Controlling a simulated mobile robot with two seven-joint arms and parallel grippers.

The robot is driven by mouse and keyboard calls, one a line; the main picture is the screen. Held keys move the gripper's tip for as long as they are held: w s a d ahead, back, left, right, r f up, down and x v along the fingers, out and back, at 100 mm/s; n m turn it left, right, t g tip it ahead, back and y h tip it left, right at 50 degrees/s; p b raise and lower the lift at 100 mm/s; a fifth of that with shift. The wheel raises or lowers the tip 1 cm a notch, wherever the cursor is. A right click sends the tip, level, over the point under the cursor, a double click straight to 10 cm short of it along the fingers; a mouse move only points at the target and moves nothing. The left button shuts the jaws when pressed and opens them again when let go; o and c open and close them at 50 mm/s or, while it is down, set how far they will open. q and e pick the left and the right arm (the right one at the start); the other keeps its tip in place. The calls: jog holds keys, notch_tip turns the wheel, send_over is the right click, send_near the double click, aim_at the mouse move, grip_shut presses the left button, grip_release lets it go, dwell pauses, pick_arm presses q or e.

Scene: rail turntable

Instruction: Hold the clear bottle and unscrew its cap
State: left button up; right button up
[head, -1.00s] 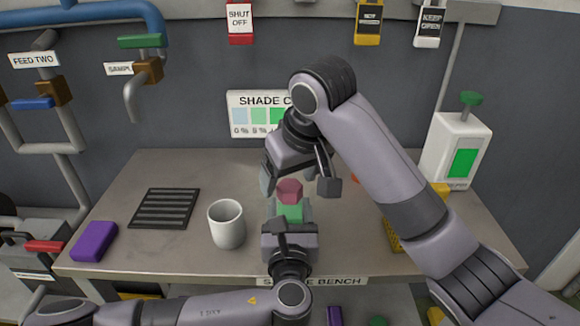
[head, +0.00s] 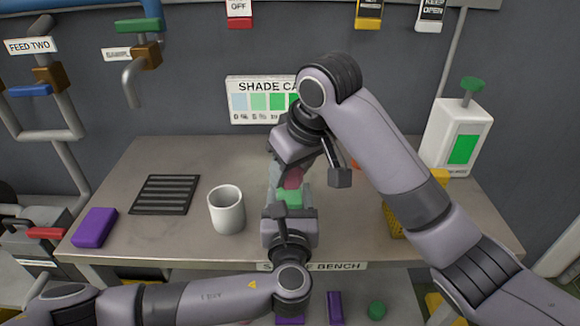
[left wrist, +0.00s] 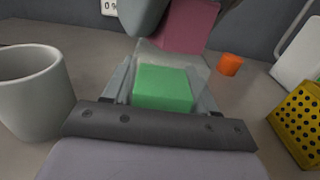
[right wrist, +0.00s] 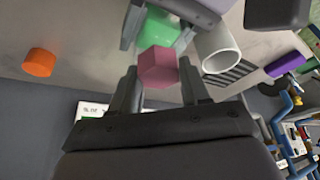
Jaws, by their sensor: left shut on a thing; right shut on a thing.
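The clear bottle (head: 290,198), with green contents, stands upright in front of me; its clear walls and green block (left wrist: 163,88) show in the left wrist view. My left gripper (head: 289,212) is shut on the bottle from the near side. The dark pink cap (head: 293,177) is at the bottle's top; it also shows in the left wrist view (left wrist: 187,24) and, as a hexagon, in the right wrist view (right wrist: 158,68). My right gripper (right wrist: 160,78) reaches down from above and is shut on the cap. Its fingers partly hide the cap in the head view.
A white mug (head: 227,210) stands close to the left of the bottle, with a black grate (head: 166,194) and purple block (head: 94,228) beyond. A yellow perforated holder (left wrist: 298,122) and orange cup (left wrist: 230,64) are at right. A white dispenser (head: 446,150) stands back right.

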jog(key=shift+r, duration=1.6)
dwell(0.4)
jog(key=shift+r, duration=2.45)
pick_arm(q)
jog(key=o, duration=1.6)
jog(key=shift+s, duration=0.1)
